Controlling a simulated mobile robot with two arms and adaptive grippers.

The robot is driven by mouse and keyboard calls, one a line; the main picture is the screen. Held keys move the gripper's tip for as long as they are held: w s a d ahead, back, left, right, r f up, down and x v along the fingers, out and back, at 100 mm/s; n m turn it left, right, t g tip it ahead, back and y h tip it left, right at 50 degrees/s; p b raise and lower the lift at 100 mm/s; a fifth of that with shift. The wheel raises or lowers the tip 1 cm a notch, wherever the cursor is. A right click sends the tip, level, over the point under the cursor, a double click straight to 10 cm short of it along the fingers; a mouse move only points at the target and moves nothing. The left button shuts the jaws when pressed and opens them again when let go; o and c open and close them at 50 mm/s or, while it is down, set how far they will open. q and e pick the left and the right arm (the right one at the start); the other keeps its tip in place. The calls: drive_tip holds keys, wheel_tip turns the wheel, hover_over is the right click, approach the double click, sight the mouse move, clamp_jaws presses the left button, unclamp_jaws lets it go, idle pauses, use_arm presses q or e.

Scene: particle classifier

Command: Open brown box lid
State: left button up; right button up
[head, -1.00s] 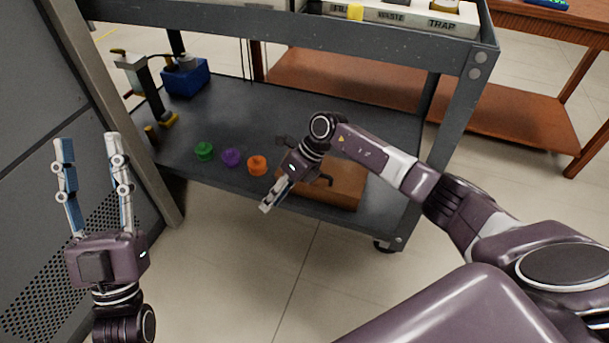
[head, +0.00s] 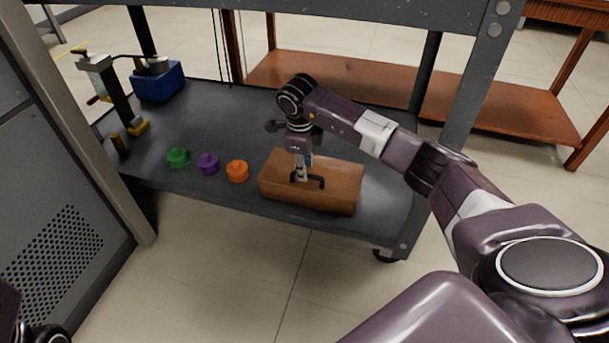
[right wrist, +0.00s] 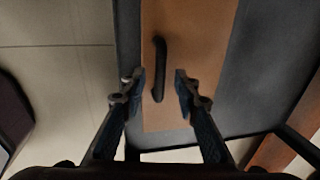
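The brown box (head: 335,185) sits on the lower grey shelf with its lid down. A black handle (head: 316,182) stands on its top. The box also shows in the right wrist view (right wrist: 205,40), with the handle (right wrist: 159,68) upright in the picture. My right gripper (head: 302,176) is above the box at the handle. In the right wrist view its fingers (right wrist: 160,85) are apart, one on each side of the handle, with gaps between. Of my left arm only a small part shows at the lower left corner of the head view; its gripper is out of view.
Green (head: 177,157), purple (head: 207,163) and orange (head: 237,171) lidded pieces stand left of the box on the shelf (head: 225,115). A blue box (head: 158,84) and a lever device (head: 110,85) stand further back left. The upper shelf edge (head: 330,14) hangs above.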

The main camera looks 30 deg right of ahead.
drive_tip(key=shift+w+d+f+b, duration=0.1)
drive_tip(key=shift+f+b, duration=0.05)
drive_tip(key=shift+f, duration=0.35)
drive_tip(key=shift+w+f+b, duration=0.1)
drive_tip(key=shift+f+b, duration=0.05)
drive_tip(key=shift+f, duration=0.3)
clamp_jaws()
